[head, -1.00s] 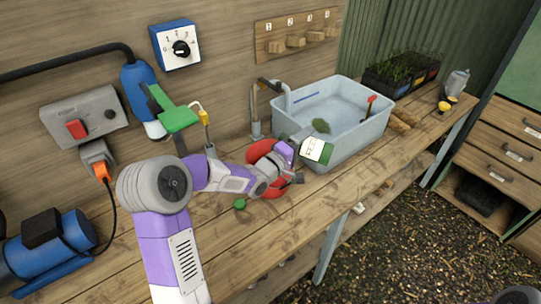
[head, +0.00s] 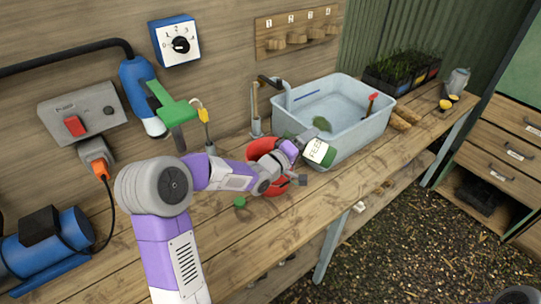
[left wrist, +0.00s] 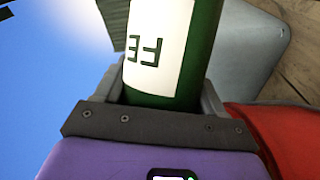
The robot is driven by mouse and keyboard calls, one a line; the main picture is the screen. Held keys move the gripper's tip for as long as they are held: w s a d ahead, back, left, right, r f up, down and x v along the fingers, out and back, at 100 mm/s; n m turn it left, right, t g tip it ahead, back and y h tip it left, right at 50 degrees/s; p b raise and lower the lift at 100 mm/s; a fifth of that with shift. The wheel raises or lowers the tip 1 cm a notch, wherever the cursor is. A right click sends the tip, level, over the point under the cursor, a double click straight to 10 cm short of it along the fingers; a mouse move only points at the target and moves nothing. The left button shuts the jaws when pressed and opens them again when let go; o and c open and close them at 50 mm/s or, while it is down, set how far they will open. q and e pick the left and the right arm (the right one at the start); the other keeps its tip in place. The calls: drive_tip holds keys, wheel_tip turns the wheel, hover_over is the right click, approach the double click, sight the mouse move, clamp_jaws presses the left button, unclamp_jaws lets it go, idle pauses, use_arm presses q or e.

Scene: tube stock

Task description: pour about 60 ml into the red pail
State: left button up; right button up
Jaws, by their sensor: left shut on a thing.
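A dark green bottle (head: 329,160) with a white label reading FEED is held in my left gripper (head: 300,143), in front of the grey tub. The bottle is tilted. The left wrist view shows the bottle (left wrist: 165,90) between both fingers. Its mouth is hidden in both views. The red pail (head: 285,184) stands on the bench under and behind my left wrist, which hides much of it. Its red wall also fills the lower right of the left wrist view (left wrist: 280,135). I cannot see inside the pail or any stream. My right gripper is out of view.
A small green cap (head: 239,201) lies on the bench in front of the pail. The grey water tub (head: 350,140) with a tap (head: 256,110) stands just behind the bottle. The front bench edge is clear.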

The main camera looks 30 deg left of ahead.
use_arm(q)
drive_tip(key=m+p, duration=0.1)
drive_tip(key=d+m+p, duration=0.1)
drive_tip(key=shift+r+m+g, duration=0.3)
drive_tip(key=shift+g, duration=0.1)
drive_tip(key=shift+w+a+r+m+g+p, duration=0.1)
drive_tip(key=shift+m+g+p, duration=0.2)
drive_tip(key=shift+m+p, duration=0.2)
drive_tip(key=shift+a+f+m+y, duration=0.25)
drive_tip(key=shift+f+m+y, duration=0.05)
drive_tip(key=shift+f+y, duration=0.1)
drive_tip(key=shift+a+f+m+g+b, duration=0.1)
drive_tip(key=shift+f+m+g+b, duration=0.25)
drive_tip(key=shift+m+b, duration=0.1)
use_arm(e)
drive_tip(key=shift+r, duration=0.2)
use_arm(q)
drive_tip(key=shift+r, duration=0.1)
